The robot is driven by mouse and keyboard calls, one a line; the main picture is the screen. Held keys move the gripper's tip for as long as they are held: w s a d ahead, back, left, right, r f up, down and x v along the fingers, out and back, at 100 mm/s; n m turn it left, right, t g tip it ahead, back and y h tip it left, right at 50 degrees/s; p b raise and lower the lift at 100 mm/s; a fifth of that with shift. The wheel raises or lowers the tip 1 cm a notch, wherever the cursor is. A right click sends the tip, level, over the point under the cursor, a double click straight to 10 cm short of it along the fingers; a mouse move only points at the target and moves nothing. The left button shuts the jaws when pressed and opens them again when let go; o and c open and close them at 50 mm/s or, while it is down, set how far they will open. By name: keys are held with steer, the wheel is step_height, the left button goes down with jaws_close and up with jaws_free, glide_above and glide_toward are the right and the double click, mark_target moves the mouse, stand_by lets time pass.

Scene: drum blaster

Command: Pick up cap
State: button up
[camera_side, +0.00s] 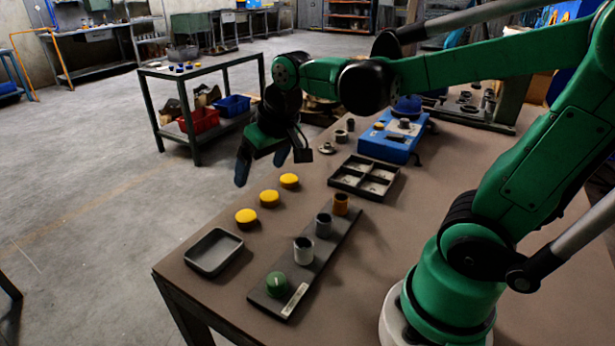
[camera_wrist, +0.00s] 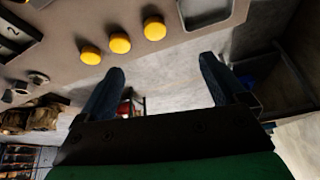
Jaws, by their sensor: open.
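Three round yellow caps lie in a slanting row on the table: a near cap (camera_side: 246,216), a middle cap (camera_side: 269,198) and a far cap (camera_side: 289,181). In the wrist view they show as a left cap (camera_wrist: 90,55), a middle cap (camera_wrist: 120,43) and a right cap (camera_wrist: 154,29), beyond the fingertips. My gripper (camera_side: 262,172) is open and empty, above and beyond the far cap in the side view. Its two dark fingers (camera_wrist: 160,63) are spread apart in the wrist view. No cap is between them.
An empty grey tray (camera_side: 213,251) lies left of the caps. A dark strip (camera_side: 335,241) with a green button and several cylinders lies to their right. A four-compartment tray (camera_side: 364,177) and a blue box (camera_side: 384,148) are farther back. The table edge is close to the caps.

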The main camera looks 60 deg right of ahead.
steer(key=w+d+f+m+g, duration=0.3)
steer(key=w+d, duration=0.2)
steer(key=m+g, duration=0.1)
steer(key=g, duration=0.1)
glide_above(269, 195)
steer(key=shift+y, duration=0.3)
steer(key=f, duration=0.5)
steer(key=shift+s+a+f, duration=0.1)
steer(key=shift+a+f, duration=0.05)
steer(key=shift+a, duration=0.05)
steer(key=shift+d+f+m, duration=0.15)
steer(key=shift+f+m, duration=0.1)
steer(key=shift+m, duration=0.05)
steer(key=shift+f, duration=2.8)
steer(key=c, duration=1.3)
steer(key=shift+r, duration=0.2)
